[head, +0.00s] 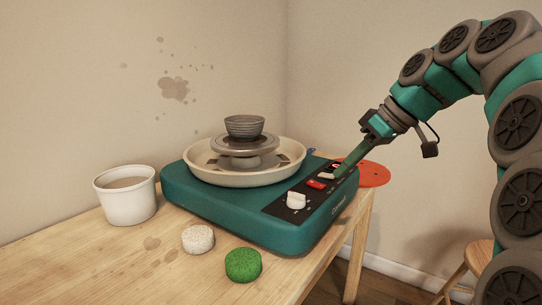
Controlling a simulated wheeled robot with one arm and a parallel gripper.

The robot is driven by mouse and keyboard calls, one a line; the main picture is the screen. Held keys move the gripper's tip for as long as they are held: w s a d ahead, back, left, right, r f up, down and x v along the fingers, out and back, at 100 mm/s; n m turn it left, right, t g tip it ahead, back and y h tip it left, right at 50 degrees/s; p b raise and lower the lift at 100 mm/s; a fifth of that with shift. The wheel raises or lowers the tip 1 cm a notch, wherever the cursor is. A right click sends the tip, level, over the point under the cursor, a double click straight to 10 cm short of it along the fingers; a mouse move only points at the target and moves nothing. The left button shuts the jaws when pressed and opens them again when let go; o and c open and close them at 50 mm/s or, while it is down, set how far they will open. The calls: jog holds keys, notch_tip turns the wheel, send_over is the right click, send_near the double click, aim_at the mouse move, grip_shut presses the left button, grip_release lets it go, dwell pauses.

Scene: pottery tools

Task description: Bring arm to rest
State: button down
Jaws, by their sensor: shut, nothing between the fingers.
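My gripper (345,168) is shut and empty, with its fingertips pointing down to the left. It is at the control panel (296,203) on the right side of the teal pottery wheel (222,213), near a pale switch (327,176). I cannot tell whether the tips touch the panel. My arm arches up and to the right from there, a clear stretch above the table's right end.
A grey bowl (244,126) sits on the wheel head inside the cream splash pan (200,165). A white bucket (128,207), a speckled sponge (198,239) and a green sponge (243,265) stand on the wooden table. A red disc (373,175) lies behind; a stool (468,268) is at right.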

jog(key=s+a+f+m+g+h, duration=0.1)
jog(key=s+a+f+m+g, duration=0.15)
jog(key=s+f, duration=0.45)
jog(key=s+a+f+m+g+h, duration=0.1)
jog(key=s+a+f+m+h, duration=0.15)
jog(key=s+f, duration=0.45)
jog(key=s+d+f+m+g+h, duration=0.1)
jog(key=s+d+f+m+h, duration=0.2)
jog(key=s+f, duration=1.2)
jog(key=s+d, duration=0.1)
jog(key=s, duration=0.3)
jog(key=shift+f+g, duration=0.2)
jog(key=shift+g, duration=0.15)
jog(key=c, duration=1.6)
grip_release()
